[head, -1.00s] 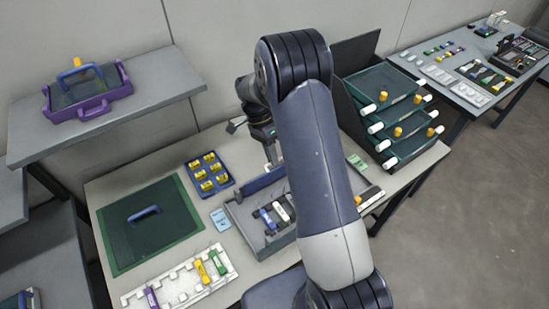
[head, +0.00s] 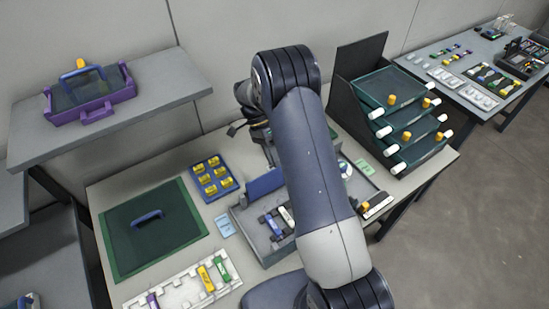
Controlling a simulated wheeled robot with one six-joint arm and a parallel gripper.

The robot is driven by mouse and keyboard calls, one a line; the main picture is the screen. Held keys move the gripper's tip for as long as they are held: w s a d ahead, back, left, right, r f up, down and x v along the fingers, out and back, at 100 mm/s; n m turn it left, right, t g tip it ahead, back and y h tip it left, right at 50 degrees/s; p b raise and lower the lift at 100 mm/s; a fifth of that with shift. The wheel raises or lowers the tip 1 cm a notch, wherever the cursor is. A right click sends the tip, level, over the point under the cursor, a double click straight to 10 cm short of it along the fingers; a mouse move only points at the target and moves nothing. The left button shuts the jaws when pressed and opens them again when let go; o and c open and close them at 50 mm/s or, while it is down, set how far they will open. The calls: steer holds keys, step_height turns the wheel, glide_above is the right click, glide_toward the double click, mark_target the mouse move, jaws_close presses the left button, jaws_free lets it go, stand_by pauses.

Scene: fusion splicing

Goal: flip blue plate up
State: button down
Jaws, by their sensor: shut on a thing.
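The blue plate (head: 266,184) stands raised at the back left of the grey fixture tray (head: 248,225), partly behind my arm. My gripper (head: 271,152) is just behind the plate and is largely covered by my arm. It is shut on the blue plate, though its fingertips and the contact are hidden. Small blue, white and dark parts (head: 274,226) lie in the tray in front of the plate.
A blue tray of yellow pieces (head: 226,184) and a green mat with a blue handle (head: 112,264) lie left. A white rack (head: 180,290) is in front. A dark drawer rack (head: 345,95) stands right.

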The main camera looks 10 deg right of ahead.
steer(key=shift+w+a+f, duration=0.25)
steer(key=shift+w, duration=0.2)
steer(key=c, duration=1.6)
jaws_free()
steer(key=shift+o, duration=0.5)
steer(key=shift+w+a+f, duration=0.1)
steer(key=shift+w, duration=0.2)
steer(key=shift+s, duration=0.1)
steer(key=p+v, duration=0.6)
steer(key=v, duration=0.5)
steer(key=shift+s+r, duration=0.2)
steer(key=shift+s, duration=0.05)
